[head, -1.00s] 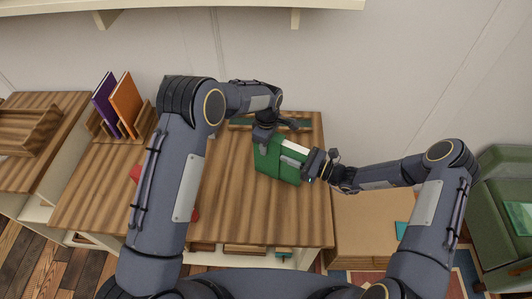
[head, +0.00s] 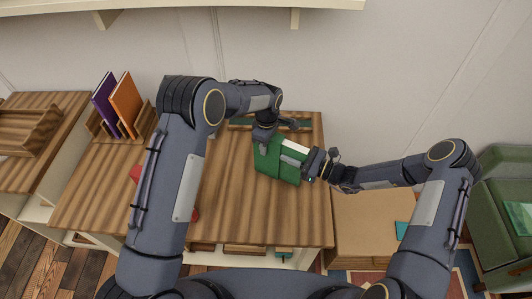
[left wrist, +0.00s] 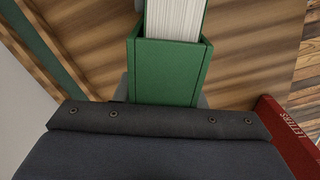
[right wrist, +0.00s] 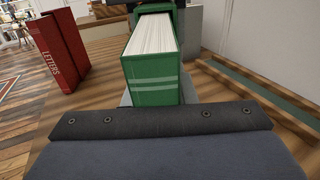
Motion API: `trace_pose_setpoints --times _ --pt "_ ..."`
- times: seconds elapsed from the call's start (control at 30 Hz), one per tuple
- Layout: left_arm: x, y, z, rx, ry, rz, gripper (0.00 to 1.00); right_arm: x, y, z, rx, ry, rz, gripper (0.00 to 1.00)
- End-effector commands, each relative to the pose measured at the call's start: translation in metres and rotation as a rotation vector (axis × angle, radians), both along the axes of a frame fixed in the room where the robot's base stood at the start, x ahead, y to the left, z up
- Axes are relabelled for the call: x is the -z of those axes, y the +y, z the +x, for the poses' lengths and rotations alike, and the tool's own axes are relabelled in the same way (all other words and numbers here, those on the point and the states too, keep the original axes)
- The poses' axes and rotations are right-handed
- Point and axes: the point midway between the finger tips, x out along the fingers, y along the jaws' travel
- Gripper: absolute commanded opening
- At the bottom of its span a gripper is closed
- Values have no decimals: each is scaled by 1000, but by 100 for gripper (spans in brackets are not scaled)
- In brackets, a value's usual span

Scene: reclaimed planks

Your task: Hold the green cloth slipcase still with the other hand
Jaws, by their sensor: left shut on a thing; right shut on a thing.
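The green cloth slipcase (head: 267,157) is above the wooden table top, tilted in the head view. It also shows in the left wrist view (left wrist: 168,75), with white book pages (left wrist: 175,20) standing out of its mouth. My left gripper (head: 264,138) is shut on the slipcase at its far left end. My right gripper (head: 314,164) is shut on the green book (right wrist: 152,80), which has pale stripes on its spine. The book is partly inside the slipcase. The fingertips are mostly hidden in both wrist views.
A red book marked LETTERS (right wrist: 60,55) stands on the table (head: 230,205); my left arm mostly hides it in the head view. Purple (head: 104,101) and orange (head: 126,104) books stand in a wooden holder at left. A green strip (right wrist: 250,85) lies along the table's back. The front table is clear.

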Motion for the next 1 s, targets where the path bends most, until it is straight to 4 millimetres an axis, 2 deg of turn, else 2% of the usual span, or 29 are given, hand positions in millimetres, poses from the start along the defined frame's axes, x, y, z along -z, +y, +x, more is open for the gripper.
trace_pose_setpoints --times 0.03,1.0 --pt "7 1 -4 1 12 4 10 -2 4 0 -5 -5 9 0" --pt "5 -7 -7 9 16 -4 10 -4 41 17 -4 -5 9 0"
